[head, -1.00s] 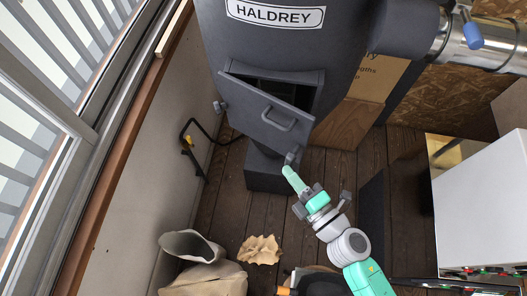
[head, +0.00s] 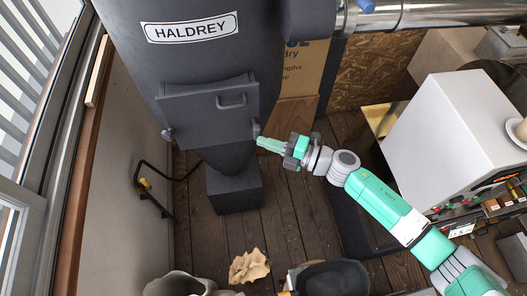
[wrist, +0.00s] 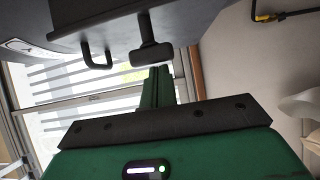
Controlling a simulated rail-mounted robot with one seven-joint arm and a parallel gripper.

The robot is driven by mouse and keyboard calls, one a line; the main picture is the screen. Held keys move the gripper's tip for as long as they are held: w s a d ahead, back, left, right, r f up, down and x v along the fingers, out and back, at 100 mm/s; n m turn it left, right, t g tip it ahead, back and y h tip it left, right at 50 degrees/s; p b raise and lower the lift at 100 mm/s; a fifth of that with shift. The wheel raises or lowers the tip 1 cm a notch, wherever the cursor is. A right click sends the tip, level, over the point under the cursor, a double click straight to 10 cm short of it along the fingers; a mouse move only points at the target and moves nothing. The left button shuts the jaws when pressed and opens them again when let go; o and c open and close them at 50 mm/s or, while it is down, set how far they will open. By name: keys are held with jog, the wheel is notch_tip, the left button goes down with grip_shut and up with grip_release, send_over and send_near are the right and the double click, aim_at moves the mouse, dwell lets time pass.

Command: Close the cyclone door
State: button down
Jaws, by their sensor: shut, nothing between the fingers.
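The dark grey cyclone door (head: 205,123) sits on the front of the cyclone body (head: 190,65) and looks flush or nearly so. No dark opening shows around it. Its bar handle (head: 231,102) also shows in the wrist view (wrist: 96,54). A knob-like latch (head: 256,129) is at the door's right edge; in the wrist view a dark latch (wrist: 151,52) is just ahead of my fingers. My gripper (head: 262,144) is shut and empty, its tips right by this latch. I cannot tell whether they touch it.
A white machine (head: 455,125) stands on the right, near my arm. A crumpled brown paper (head: 249,266) and a dark bin (head: 333,277) are on the plank floor below. A black bent bar (head: 152,190) stands by the left wall. Floor between is clear.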

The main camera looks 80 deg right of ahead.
jog(key=shift+s+d+f+m+g+h, duration=0.3)
jog(key=shift+s+d+f+h, duration=0.1)
jog(key=shift+s+d+f, duration=0.25)
jog(key=s+a+p, duration=0.1)
jog(key=a, duration=0.4)
jog(key=s+d+r+b, duration=0.1)
jog(key=s+d+b, duration=0.1)
jog(key=s+d, duration=0.3)
jog(key=shift+s+d+r+y, duration=0.15)
jog(key=shift+s+d+y, duration=0.2)
jog(key=shift+s, duration=0.65)
